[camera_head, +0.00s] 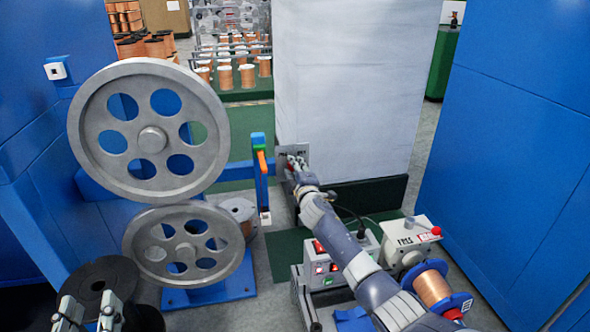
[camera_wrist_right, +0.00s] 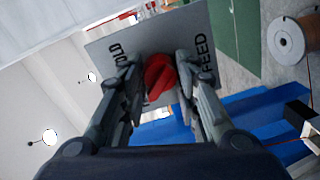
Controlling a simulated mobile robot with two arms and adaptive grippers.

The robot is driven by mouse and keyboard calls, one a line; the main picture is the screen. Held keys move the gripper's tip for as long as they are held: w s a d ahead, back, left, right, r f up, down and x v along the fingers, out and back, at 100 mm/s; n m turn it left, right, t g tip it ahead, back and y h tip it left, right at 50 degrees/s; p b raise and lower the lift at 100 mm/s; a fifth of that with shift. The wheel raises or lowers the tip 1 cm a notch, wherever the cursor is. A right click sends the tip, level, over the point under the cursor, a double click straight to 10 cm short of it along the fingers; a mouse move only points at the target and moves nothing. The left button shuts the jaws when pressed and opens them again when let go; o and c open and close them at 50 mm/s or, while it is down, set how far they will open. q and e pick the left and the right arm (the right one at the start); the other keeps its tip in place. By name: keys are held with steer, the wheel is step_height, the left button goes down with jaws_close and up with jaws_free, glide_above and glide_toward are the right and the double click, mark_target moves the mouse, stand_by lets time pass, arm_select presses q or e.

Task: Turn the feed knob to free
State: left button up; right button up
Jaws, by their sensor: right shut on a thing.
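A red knob (camera_wrist_right: 159,78) sits on a grey plate (camera_wrist_right: 105,42) in the right wrist view. The plate carries the word FEED on the right and a partly hidden word ending in OLD on the left. My right gripper (camera_wrist_right: 157,92) is shut on the knob, one finger on each side. Which label the knob points to is not clear. In the head view the plate (camera_head: 294,149) stands against the pale cabinet, and my right gripper (camera_head: 297,164) covers most of the knob. My left gripper (camera_head: 88,316) is open and empty at the lower left.
Two large grey pulleys (camera_head: 105,98) (camera_head: 150,255) stand left of my right arm. A control box (camera_head: 345,255), a grey box with a red-tipped lever (camera_head: 408,236) and a copper spool (camera_head: 432,287) lie close to that arm. Blue cabinets (camera_head: 510,130) flank the space.

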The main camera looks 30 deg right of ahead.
steer(key=o, duration=1.1)
steer(key=shift+c, duration=0.2)
steer(key=shift+s, duration=0.1)
steer(key=f+v, duration=0.1)
steer(key=v, duration=1)
steer(key=shift+s+a+r, duration=0.15)
steer(key=shift+s+r, duration=0.3)
steer(key=shift+r, duration=0.05)
